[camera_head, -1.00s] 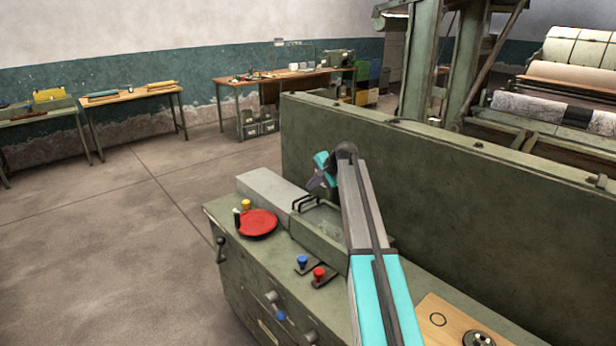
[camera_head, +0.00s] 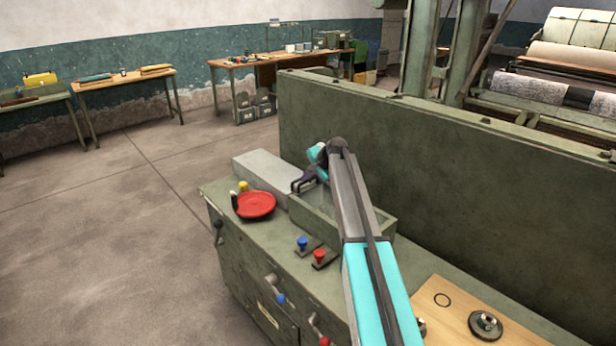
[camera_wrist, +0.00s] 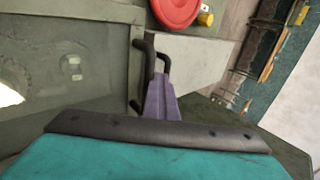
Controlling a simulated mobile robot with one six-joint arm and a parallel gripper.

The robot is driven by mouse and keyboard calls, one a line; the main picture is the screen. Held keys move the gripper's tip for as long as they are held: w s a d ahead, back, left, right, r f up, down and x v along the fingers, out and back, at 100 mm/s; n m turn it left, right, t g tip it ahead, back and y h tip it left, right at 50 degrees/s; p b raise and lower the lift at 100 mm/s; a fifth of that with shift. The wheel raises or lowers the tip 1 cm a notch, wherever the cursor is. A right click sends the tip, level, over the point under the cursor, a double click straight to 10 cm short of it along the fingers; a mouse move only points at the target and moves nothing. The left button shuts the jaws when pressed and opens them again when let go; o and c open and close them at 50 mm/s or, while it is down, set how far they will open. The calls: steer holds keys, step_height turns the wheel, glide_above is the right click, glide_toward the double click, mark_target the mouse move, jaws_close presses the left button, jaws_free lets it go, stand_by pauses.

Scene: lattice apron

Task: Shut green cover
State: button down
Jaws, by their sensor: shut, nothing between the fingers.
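A green box-like fitting (camera_head: 330,226) with a shallow, greyish recessed top sits on the machine bench. I cannot tell how much of it is the cover. In the wrist view its green frame (camera_wrist: 90,14) fills the left side. A black bar handle (camera_wrist: 147,62) stands at its edge by a pale grey block (camera_head: 265,175). My gripper (camera_head: 302,183) is at this handle, coming in from the far side. In the wrist view the purple fingers of my gripper (camera_wrist: 160,82) are shut and empty, close beside the handle; contact is unclear.
A red disc (camera_head: 255,205), a yellow knob (camera_head: 243,187), a blue knob (camera_head: 303,242) and a red knob (camera_head: 319,256) stand near the box. A tall green panel (camera_head: 430,170) rises behind it. Open floor (camera_head: 90,230) lies to the left.

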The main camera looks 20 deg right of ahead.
steer(key=shift+a+f, duration=0.65)
steer(key=shift+f, duration=0.25)
step_height(320, 180, up, 11)
steer(key=w+p, duration=0.3)
steer(key=p, duration=0.1)
steer(key=shift+r+p, duration=0.15)
steer(key=shift+p, duration=0.15)
steer(key=shift+s, duration=0.1)
